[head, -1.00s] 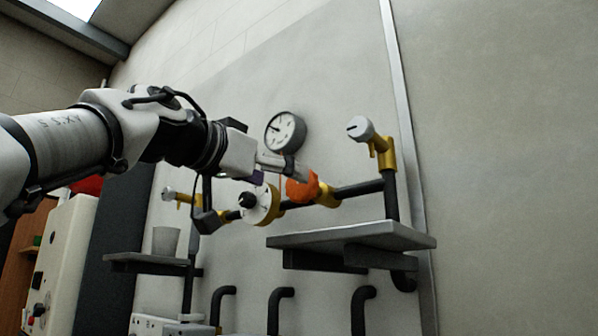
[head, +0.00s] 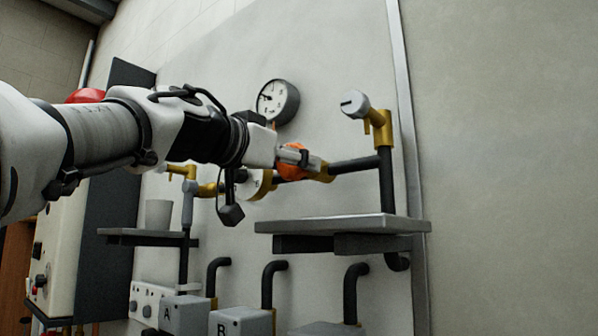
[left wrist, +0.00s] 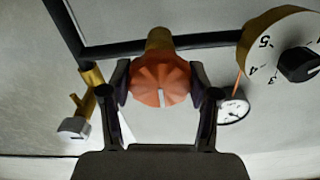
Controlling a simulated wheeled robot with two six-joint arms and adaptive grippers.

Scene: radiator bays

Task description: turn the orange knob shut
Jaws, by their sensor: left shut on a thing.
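The orange knob (left wrist: 158,80) sits on a brass valve body (left wrist: 159,40) on the dark pipe in the left wrist view. It has a ribbed rim and a pale mark on its face that runs up and down in that view. My left gripper (left wrist: 165,82) is shut on the knob, one finger on each side of it. In the head view the left gripper (head: 297,156) comes in from the left and hides part of the orange knob (head: 291,171). The right gripper is in neither view.
A white numbered dial (left wrist: 283,46) is beside the knob on the same pipe. A round gauge (head: 277,102) is on the wall above. A brass valve with a grey cap (head: 356,103) stands to the right. A grey shelf (head: 340,225) juts out below. A cup (head: 158,214) stands on a left shelf.

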